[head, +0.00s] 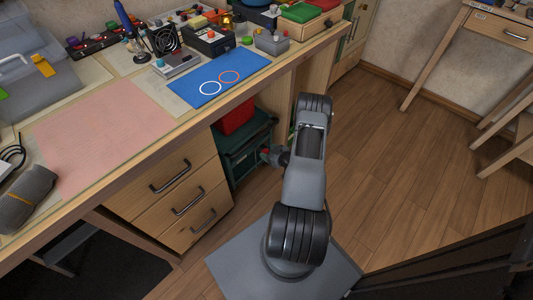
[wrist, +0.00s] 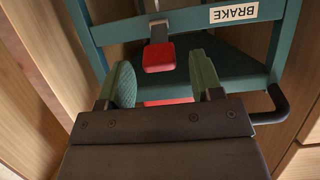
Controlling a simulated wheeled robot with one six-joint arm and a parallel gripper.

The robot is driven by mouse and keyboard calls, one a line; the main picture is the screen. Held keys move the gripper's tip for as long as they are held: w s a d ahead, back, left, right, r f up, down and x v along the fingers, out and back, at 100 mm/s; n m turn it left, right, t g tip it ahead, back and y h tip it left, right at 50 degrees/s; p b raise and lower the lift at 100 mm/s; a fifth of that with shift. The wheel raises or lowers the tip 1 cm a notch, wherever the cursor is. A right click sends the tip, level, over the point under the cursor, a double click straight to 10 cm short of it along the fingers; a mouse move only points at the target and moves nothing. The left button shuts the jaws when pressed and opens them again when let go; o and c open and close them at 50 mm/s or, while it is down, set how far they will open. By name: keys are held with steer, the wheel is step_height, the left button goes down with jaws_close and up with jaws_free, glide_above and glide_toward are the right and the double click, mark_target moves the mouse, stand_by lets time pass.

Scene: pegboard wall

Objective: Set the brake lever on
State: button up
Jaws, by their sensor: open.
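The brake lever (wrist: 158,55) has a red grip on a short grey metal stem and sits on a teal frame in the wrist view. A white label reading BRAKE (wrist: 234,12) is on the frame's bar, right of the lever. My gripper (wrist: 162,76) is open, with its two green-padded fingers apart. The red grip shows between and just beyond the fingertips; I see no clear contact. In the head view my arm bends toward the teal frame (head: 247,150) under the bench, and its gripper is mostly hidden.
Another red surface (wrist: 166,102) shows between the fingers, lower down. A black bar handle (wrist: 270,106) juts out at the frame's right. Wooden panels flank the frame closely. In the head view, bench drawers (head: 170,190) stand to the left and open floor (head: 410,150) lies to the right.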

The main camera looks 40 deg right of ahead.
steer(key=shift+x, duration=0.8)
steer(key=shift+c, duration=0.3)
jaws_close()
